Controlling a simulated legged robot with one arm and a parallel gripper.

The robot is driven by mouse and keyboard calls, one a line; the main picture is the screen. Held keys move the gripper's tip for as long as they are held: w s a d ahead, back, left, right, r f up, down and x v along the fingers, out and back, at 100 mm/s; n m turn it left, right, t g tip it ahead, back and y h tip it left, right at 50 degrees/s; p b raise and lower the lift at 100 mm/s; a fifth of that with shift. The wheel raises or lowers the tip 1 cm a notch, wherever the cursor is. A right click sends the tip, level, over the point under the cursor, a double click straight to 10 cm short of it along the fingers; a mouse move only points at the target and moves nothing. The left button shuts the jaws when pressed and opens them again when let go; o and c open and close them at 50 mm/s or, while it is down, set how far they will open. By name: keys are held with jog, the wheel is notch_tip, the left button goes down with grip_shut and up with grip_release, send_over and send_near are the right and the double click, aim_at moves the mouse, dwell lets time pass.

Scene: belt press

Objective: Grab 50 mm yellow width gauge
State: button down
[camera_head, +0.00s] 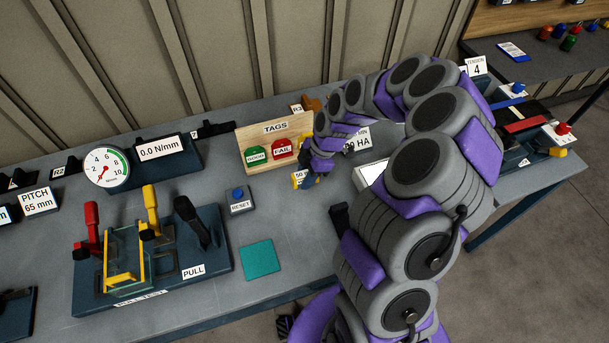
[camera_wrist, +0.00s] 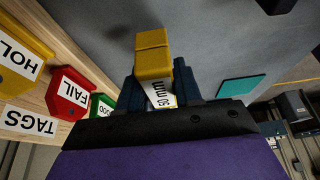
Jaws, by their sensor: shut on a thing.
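The yellow width gauge (camera_wrist: 153,58) is a small yellow block with a white label reading 50 mm, upside down in the wrist view. My gripper (camera_wrist: 158,82) is shut on it, with one dark blue finger on each side. In the head view the gauge (camera_head: 297,180) shows partly at the end of my arm, just in front of the tag board, and my gripper (camera_head: 308,178) is beside it, partly hidden by my own wrist. I cannot tell whether the gauge touches the bench or is slightly above it.
The wooden tag board (camera_head: 254,134) with green GOOD and red FAIL tags is close behind my gripper. A RESET button box (camera_head: 241,205), a teal pad (camera_head: 260,260) and the pull test fixture (camera_head: 215,256) are to the left.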

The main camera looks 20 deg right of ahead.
jog(key=s, duration=0.5)
jog(key=s+r+p, duration=0.1)
jog(key=s, duration=0.4)
jog(key=s+p, duration=0.1)
jog(key=s, duration=0.4)
jog(key=shift+s+r, duration=0.15)
